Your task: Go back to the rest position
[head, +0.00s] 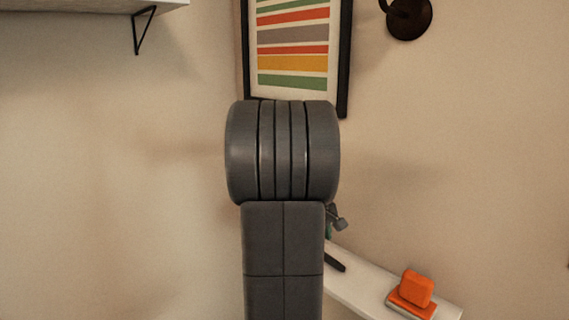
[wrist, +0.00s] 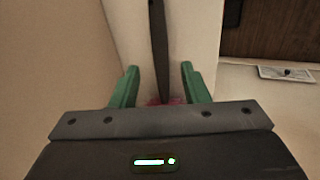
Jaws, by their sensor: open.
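My gripper (wrist: 158,76) shows in the wrist view with its two green fingers spread apart. A long dark object (wrist: 158,45) lies in the gap between them on a white surface. I see no finger pressed against it. A small pinkish patch shows low between the fingers, too blurred to name. In the head view my grey arm stands upright in the middle and hides nearly all of the gripper; only a sliver of green shows at the arm's right side.
A white ledge (head: 362,291) runs along the wall at lower right, with a dark object (head: 334,263) and an orange block (head: 417,288) on it. A framed striped picture (head: 293,42) and a dark wall fixture (head: 408,18) hang behind. A shelf (head: 80,5) is at upper left.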

